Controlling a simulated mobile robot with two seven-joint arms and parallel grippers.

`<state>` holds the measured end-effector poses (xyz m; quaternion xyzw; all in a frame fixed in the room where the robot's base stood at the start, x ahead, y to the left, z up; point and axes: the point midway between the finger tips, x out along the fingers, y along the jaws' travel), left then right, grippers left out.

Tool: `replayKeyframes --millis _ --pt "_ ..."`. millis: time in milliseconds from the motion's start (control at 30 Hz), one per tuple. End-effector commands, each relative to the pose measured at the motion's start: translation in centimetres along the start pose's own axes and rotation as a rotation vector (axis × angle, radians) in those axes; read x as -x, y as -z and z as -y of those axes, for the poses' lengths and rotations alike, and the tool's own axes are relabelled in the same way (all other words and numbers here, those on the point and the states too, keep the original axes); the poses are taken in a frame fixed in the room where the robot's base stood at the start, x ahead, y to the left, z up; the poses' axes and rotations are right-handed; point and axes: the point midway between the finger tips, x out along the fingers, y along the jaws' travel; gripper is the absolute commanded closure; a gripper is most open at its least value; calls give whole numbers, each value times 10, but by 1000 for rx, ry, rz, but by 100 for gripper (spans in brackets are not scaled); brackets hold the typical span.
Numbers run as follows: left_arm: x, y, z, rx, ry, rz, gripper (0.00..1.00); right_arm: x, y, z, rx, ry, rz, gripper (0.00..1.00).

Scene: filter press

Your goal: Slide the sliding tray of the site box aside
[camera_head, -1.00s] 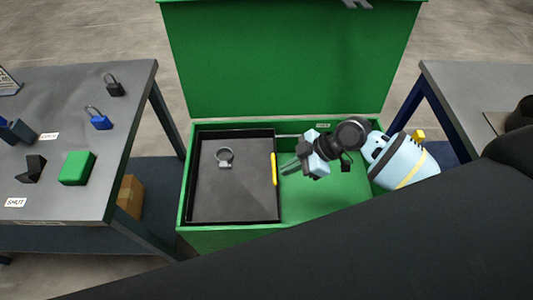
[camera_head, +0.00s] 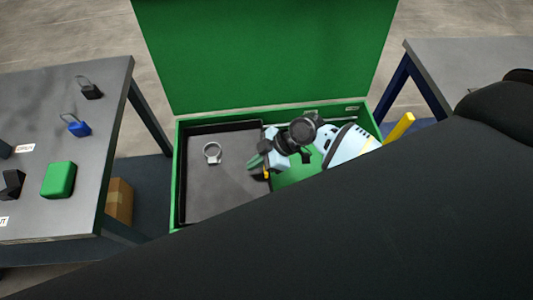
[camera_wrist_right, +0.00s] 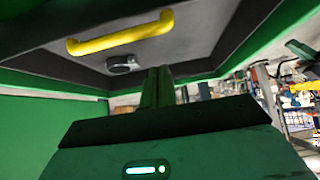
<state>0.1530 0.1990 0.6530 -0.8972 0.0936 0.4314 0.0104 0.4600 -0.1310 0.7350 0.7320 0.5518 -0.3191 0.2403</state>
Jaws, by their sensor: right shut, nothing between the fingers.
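The green site box (camera_head: 177,188) stands open with its lid (camera_head: 265,55) raised. The dark sliding tray (camera_head: 222,190) sits at the box's left side. A ring-shaped metal item (camera_head: 212,153) lies in the tray. My right gripper (camera_head: 257,164) is shut and empty at the tray's right wall, covering most of the yellow handle (camera_head: 266,174). The right wrist view shows the handle (camera_wrist_right: 120,33) whole, with the shut fingers (camera_wrist_right: 158,88) close to it but apart. My left gripper is not in view.
The right part of the box is open green floor (camera_head: 300,172), partly hidden by my arm. A grey table (camera_head: 110,95) at left holds padlocks and a green block (camera_head: 58,180). Another table (camera_head: 440,65) stands at right. My dark arm covers the lower view.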

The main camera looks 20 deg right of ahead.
Motion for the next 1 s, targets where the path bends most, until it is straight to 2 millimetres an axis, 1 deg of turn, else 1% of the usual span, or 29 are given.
replayKeyframes --millis 33,100,200,333,500,867,933,1000 --pt "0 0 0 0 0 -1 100 -10 0 0 -3 0 -1 100" --pt "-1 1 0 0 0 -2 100 -22 1 0 -2 1 -2 100" --pt "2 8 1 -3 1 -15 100 -9 -14 -1 -1 -3 3 100" --pt "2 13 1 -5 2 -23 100 -2 -26 -1 -1 -3 1 100" --pt "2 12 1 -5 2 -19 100 2 -33 -1 0 -3 0 100" --pt "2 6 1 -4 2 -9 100 3 -35 0 -1 -1 0 100" --pt "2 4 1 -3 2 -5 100 6 -41 0 -3 -1 2 100" --pt "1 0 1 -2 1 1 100 12 -51 0 -4 0 5 100"
